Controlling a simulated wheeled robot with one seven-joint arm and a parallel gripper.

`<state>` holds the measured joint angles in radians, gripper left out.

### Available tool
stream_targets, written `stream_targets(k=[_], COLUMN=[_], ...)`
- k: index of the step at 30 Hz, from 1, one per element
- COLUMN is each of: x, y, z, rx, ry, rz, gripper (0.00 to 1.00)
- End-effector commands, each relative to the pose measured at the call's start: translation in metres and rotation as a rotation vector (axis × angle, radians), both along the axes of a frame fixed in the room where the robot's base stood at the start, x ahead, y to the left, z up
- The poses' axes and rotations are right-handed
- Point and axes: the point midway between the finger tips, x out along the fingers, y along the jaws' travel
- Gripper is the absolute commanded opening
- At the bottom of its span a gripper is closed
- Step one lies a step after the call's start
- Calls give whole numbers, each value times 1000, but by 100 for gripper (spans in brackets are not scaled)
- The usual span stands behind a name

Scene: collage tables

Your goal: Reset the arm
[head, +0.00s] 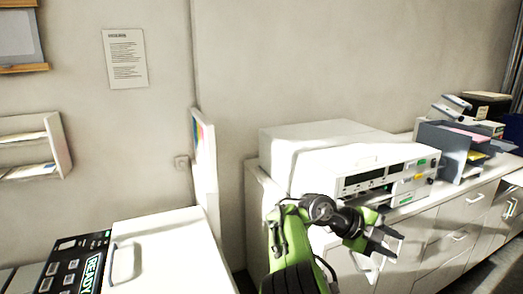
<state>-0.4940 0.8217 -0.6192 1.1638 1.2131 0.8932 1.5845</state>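My green and black arm (290,250) rises from the bottom middle of the head view and bends to the right. My gripper (392,243) is at its end, in front of the white cabinets and below the white device. Its dark fingers look spread apart, with nothing seen between them.
A white boxy device (345,165) stands on a long white cabinet (455,215) close behind my arm. A grey tray organiser (445,150) with papers is to its right. A white unit (170,250) with a dark "READY" panel (75,265) is at lower left.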

Motion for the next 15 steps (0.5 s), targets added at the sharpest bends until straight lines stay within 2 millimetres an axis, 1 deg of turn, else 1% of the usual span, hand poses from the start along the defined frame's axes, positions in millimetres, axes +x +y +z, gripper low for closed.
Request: stream_targets(k=[1,5,8,11,12,14,15], x=[-7,-28,-52,-85,-99,-122,-138], y=[-8,-22,-25,-15,-7,9,22], z=[-4,-13,-24,-36,-41,-46,-50], rx=[50,191,317,414,431,427,407], ry=[53,225,377,528,582,656,702], rz=[34,191,402,716,855,1070,1214], gripper=[35,35,35,35,35,35,35])
